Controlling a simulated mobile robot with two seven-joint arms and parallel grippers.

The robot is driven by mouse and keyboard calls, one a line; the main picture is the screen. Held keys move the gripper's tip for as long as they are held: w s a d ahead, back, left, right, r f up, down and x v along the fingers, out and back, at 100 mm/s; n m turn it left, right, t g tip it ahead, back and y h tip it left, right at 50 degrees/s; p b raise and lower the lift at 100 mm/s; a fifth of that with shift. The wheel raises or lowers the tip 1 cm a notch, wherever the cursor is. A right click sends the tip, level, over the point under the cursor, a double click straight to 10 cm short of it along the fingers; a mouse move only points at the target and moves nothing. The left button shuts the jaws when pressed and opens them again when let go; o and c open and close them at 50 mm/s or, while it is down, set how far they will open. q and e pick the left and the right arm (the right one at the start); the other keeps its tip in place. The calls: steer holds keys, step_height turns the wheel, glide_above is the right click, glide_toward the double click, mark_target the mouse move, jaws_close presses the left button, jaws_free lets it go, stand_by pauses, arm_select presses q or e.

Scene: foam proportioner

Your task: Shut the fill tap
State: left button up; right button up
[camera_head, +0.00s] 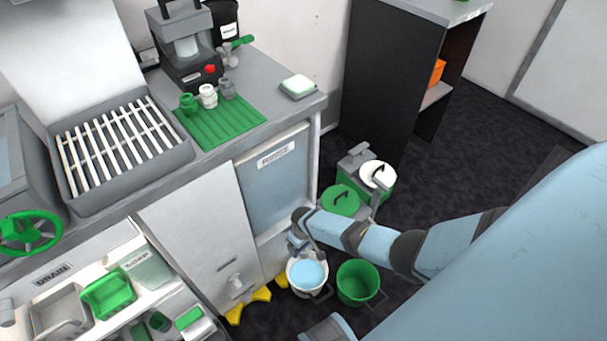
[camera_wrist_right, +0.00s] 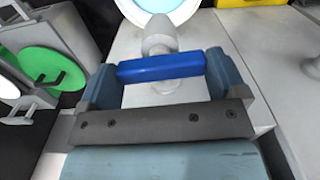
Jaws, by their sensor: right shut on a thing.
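The fill tap shows in the right wrist view as a pale grey body (camera_wrist_right: 159,38) with a blue bar handle (camera_wrist_right: 162,68). My right gripper (camera_wrist_right: 160,72) is shut on the blue handle, with one finger at each end of the bar. In the head view my right gripper (camera_head: 297,240) is low at the cabinet front, and the tap there is mostly hidden by it. A white bucket (camera_head: 292,284) with light blue liquid stands below; its rim also shows at the top of the wrist view (camera_wrist_right: 122,8).
An empty-looking green bucket (camera_head: 357,283) stands right of the white one. Lidded green and white containers (camera_head: 340,200) stand behind. Dark floor is open to the right.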

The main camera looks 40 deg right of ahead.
steer(key=shift+a+m, duration=0.1)
steer(key=shift+m, duration=0.3)
steer(key=o, duration=0.6)
arm_select(q)
steer(key=shift+r, duration=0.1)
arm_select(e)
steer(key=shift+r+p, duration=0.3)
steer(key=shift+p, duration=0.05)
step_height(320, 180, up, 3)
steer(key=shift+p, duration=0.95)
arm_select(q)
steer(key=p, duration=0.2)
steer(key=a+p, duration=0.1)
steer(key=p, duration=0.1)
steer(key=shift+s+r+g+y, duration=0.3)
steer(key=shift+r+g+y, duration=0.1)
arm_select(e)
step_height(320, 180, up, 10)
steer(key=shift+r, duration=0.1)
